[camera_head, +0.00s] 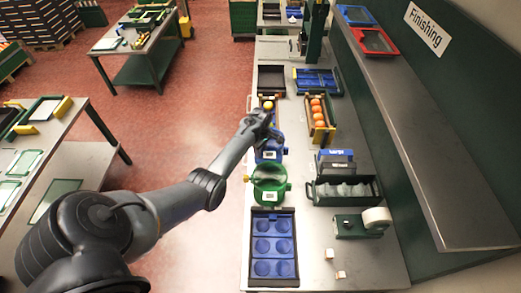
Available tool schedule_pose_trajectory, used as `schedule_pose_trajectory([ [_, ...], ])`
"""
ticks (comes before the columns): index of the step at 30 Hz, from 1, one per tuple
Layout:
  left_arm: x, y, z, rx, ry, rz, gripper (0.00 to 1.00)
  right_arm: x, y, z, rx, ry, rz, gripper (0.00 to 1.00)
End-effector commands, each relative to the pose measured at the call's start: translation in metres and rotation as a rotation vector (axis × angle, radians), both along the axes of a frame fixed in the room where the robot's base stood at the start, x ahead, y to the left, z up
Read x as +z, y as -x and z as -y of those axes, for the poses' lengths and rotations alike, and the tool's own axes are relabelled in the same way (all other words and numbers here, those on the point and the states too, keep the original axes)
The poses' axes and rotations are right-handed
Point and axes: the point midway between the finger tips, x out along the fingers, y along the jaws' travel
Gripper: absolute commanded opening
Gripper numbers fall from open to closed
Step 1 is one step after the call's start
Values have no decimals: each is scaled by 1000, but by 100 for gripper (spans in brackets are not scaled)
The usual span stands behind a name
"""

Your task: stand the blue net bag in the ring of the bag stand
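My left gripper (263,121) is at the middle of the bench, with my arm reaching in from the lower left. It is small and dark here, and I cannot tell if its fingers are open or shut. Just below it in the picture is a blue item (268,152) with a white label, partly covered by the gripper; I cannot tell if it is the net bag or a holder. A green round stand with a ring (268,172) and a white label is nearer, apart from the gripper. My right gripper is not in view.
A blue tray with round hollows (287,247) lies at the near end. A crate of oranges (333,120) is right of the gripper. A dark bin (312,193) and a tape roll holder (349,229) stand at the right, below a long shelf (425,140).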

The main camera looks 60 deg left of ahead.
Motion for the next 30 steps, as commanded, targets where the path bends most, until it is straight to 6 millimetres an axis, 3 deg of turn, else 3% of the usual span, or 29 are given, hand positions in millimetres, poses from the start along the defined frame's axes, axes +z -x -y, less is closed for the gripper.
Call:
schedule_pose_trajectory([
  [11,7,0,0,1,0,1,35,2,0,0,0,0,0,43],
  [30,107,-1,0,1,-1,3,35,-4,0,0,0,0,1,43],
])
